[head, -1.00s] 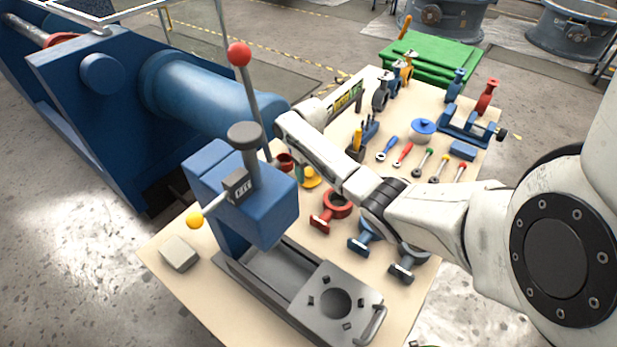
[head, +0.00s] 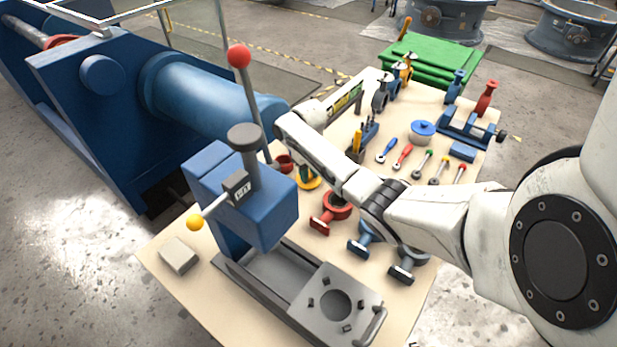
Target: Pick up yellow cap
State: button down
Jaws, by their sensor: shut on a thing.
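A small yellow object (head: 309,184), which may be the yellow cap, shows on the bench behind the blue press head. A green upright part is against it, and my arm partly covers this spot. I cannot tell how much of the cap shows here. My white arm comes in from the right, bends above the bench and reaches away. My gripper's fingertips cannot be made out, hidden behind the arm links, so their contact with the cap is not visible.
A red valve (head: 331,213) and blue valve (head: 366,238) lie beneath my arm. Hand tools (head: 403,155) and a blue-lidded pot (head: 424,131) occupy the right. A grey block (head: 179,255) lies at left.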

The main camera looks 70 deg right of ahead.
jog(key=shift+r, duration=0.5)
notch_tip(320, 180, up, 2)
jog(key=shift+r, duration=0.2)
jog(key=s+a+r+p, duration=0.2)
jog(key=s+r+p, duration=0.4)
jog(key=s+r, duration=0.3)
jog(key=shift+s+a+r, duration=0.3)
jog(key=shift+s, duration=2.05)
